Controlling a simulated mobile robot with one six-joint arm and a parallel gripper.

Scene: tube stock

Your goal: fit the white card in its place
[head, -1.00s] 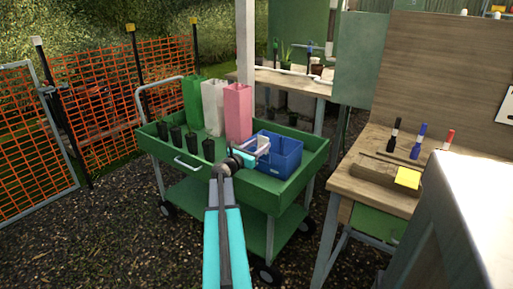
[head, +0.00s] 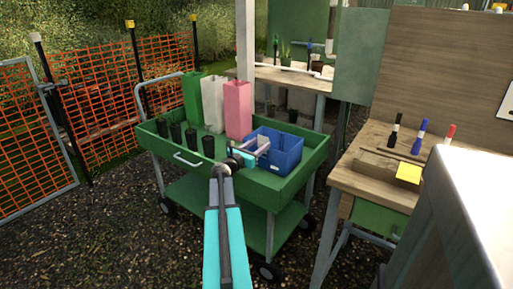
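My gripper (head: 262,148) is above the green cart, at the left front of the blue bin (head: 289,153). Its pale grey fingers overlap the bin's near left corner in the picture. The fingers are too small to tell whether they are open or shut, or whether they hold anything. I cannot make out a loose white card for certain. A small white patch (head: 275,168) shows low on the bin's front face; I cannot tell whether it is a card or a marking.
The green cart (head: 262,192) also carries green, white and pink tall bags (head: 238,110) and several small black pots (head: 208,146). A wooden bench (head: 345,180) at right holds markers (head: 419,137) and a yellow pad (head: 408,173). Orange fencing (head: 100,100) stands left.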

